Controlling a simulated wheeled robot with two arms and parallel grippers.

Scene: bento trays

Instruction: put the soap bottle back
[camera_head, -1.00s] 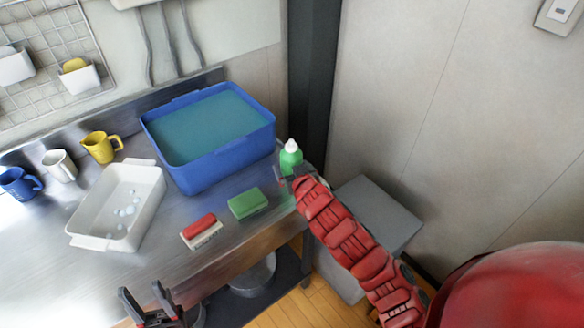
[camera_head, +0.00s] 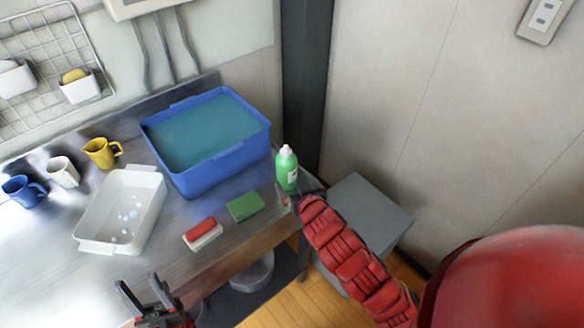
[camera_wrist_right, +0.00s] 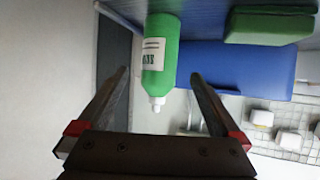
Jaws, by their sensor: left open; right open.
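The green soap bottle (camera_head: 287,171) with a white cap stands upright at the right end of the metal counter, beside the blue tub. In the right wrist view, which looks upside down, the bottle (camera_wrist_right: 161,52) and its label show between the two fingers, apart from both. My right gripper (camera_head: 286,203) is open and empty at the counter's right edge, just in front of the bottle; it also shows in the wrist view (camera_wrist_right: 158,78).
The blue tub (camera_head: 222,165) of water, a green sponge (camera_head: 246,206), a red-and-white brush (camera_head: 202,233), a white basin (camera_head: 91,246) and several mugs stand on the counter. A grey box (camera_head: 372,205) stands right of the counter. A dark post (camera_head: 306,80) rises behind the bottle.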

